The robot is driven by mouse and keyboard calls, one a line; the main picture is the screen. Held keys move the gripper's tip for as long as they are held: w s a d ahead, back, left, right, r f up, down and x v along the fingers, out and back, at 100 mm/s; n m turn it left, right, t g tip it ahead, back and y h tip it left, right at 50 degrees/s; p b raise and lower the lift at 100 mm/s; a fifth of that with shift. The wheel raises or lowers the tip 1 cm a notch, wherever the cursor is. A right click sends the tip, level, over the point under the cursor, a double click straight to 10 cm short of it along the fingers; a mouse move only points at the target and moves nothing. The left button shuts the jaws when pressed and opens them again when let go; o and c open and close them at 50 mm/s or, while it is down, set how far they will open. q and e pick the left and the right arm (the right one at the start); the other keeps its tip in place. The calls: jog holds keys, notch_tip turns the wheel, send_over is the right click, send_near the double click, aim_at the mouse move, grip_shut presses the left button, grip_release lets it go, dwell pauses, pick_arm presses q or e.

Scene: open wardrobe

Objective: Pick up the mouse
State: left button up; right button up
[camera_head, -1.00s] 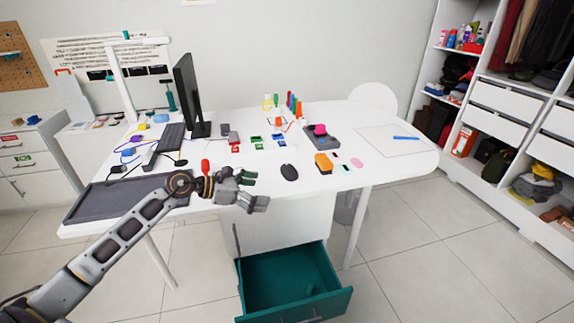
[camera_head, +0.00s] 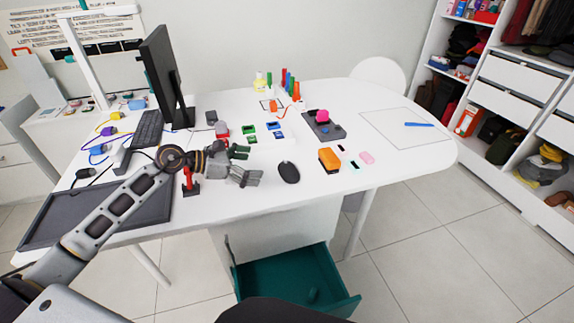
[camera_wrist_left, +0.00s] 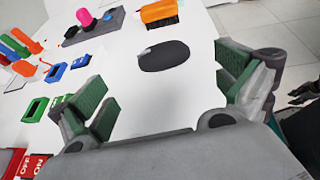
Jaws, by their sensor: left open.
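The mouse (camera_head: 288,172) is a dark oval lying on the white table, just right of my left gripper in the head view. It also shows in the left wrist view (camera_wrist_left: 164,56), ahead of and between the open fingers. My left gripper (camera_head: 250,164) has green-padded fingers spread apart, with nothing between them. In the left wrist view the fingers (camera_wrist_left: 165,95) stand on either side of bare table, short of the mouse. The mouse is apart from the fingers.
A red-and-black item (camera_head: 190,181) stands by my left wrist. A monitor (camera_head: 165,80) is at left. An open teal drawer (camera_head: 290,280) juts out below the table.

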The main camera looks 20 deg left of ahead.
aim_at(287, 166)
pick_arm(q)
jog(key=shift+w+a, duration=0.1)
jog(key=shift+w, duration=0.05)
pick_arm(e)
jog(key=shift+w+a, duration=0.1)
jog(key=shift+w, duration=0.1)
pick_arm(q)
jog(key=shift+r, duration=0.1)
jog(key=shift+x, duration=1.55)
jog(key=shift+p+x, duration=0.3)
jog(key=shift+x, duration=2.4)
pick_arm(e)
jog(key=shift+s+d, duration=0.65)
jog(key=shift+s, duration=0.25)
